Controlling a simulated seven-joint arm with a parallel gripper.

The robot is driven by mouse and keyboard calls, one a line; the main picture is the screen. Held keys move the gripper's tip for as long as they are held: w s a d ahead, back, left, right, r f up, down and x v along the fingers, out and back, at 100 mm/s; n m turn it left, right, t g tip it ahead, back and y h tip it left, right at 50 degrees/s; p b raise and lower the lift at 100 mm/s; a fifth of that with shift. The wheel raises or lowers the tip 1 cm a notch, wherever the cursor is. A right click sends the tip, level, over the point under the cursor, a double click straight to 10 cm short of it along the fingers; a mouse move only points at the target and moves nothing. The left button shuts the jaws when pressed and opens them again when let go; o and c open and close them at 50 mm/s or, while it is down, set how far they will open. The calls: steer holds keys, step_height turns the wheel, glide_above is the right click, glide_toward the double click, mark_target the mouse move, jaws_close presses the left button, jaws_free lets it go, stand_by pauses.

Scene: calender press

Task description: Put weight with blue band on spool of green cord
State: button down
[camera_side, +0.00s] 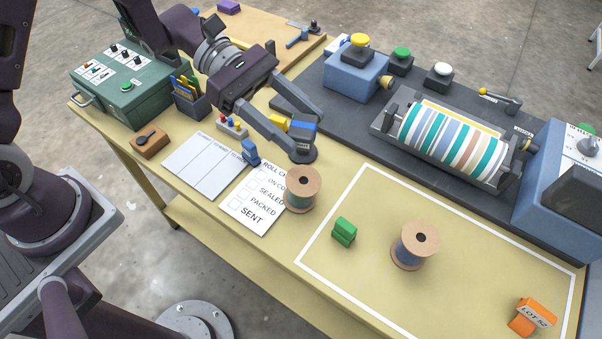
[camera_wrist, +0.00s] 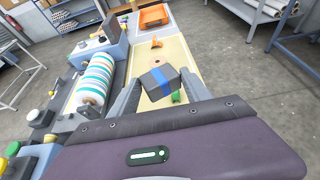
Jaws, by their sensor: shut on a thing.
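My gripper (camera_side: 292,133) is shut on the weight with blue band (camera_side: 303,127), a dark grey block. It is held above the table beside the dark press base. In the wrist view the weight (camera_wrist: 160,82) sits between the fingers, its blue band facing the camera. One spool (camera_side: 301,188) stands upright at the edge of the checklist sheet, just below the gripper in the side view. A second spool (camera_side: 415,246) stands upright inside the white outline.
A green block (camera_side: 343,231) stands between the spools, and an orange block marked LOT 52 (camera_side: 531,316) sits at lower right. Much of the outlined area is clear.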

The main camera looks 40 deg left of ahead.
mark_target(295, 174)
step_height(295, 174, down, 10)
steer(key=shift+f, duration=0.15)
steer(key=shift+f, duration=0.3)
steer(key=shift+c, duration=2.4)
jaws_free()
